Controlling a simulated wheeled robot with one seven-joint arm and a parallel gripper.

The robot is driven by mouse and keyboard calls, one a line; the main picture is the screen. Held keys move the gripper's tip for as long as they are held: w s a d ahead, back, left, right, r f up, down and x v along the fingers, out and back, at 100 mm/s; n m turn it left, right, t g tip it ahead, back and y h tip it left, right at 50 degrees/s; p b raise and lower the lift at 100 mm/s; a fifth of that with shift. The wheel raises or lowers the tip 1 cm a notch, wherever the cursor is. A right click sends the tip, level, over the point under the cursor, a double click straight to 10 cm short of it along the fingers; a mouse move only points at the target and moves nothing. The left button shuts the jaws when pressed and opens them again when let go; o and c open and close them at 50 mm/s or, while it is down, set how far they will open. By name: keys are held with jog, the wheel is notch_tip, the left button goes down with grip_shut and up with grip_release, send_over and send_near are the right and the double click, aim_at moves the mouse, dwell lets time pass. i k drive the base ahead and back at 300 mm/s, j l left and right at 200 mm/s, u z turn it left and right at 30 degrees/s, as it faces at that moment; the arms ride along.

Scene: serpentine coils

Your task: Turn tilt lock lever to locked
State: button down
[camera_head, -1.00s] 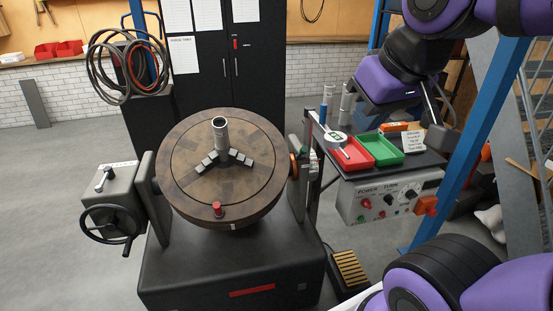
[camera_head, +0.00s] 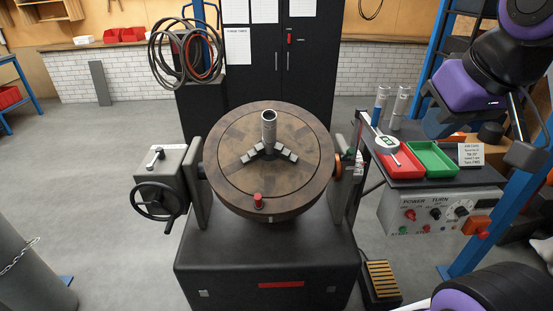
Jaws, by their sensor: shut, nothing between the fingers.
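The positioner has a round tilting table (camera_head: 225,180) with a three-jaw chuck and an upright pipe (camera_head: 269,130). An orange part (camera_head: 338,166) shows at the right trunnion. Which of these is the tilt lock lever, and its setting, I cannot tell. My gripper (camera_head: 528,112) is at the right edge, partly visible, shut and empty, far from the gearbox and apart from the table.
A side bench (camera_head: 395,178) at the right holds a red tray (camera_head: 400,160), a green tray (camera_head: 432,158) and pipes, with a control box (camera_head: 440,210) below. A blue post (camera_head: 510,190) stands near my arm. A foot pedal (camera_head: 382,280) lies in front.

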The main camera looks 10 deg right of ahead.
aim_at(160, 154)
jog(key=i+j+u, duration=0.15)
jog(key=u, duration=0.3)
jog(key=i+u, duration=0.3)
jog(key=u, duration=0.15)
jog(key=i+u, duration=0.2)
jog(key=u, duration=0.25)
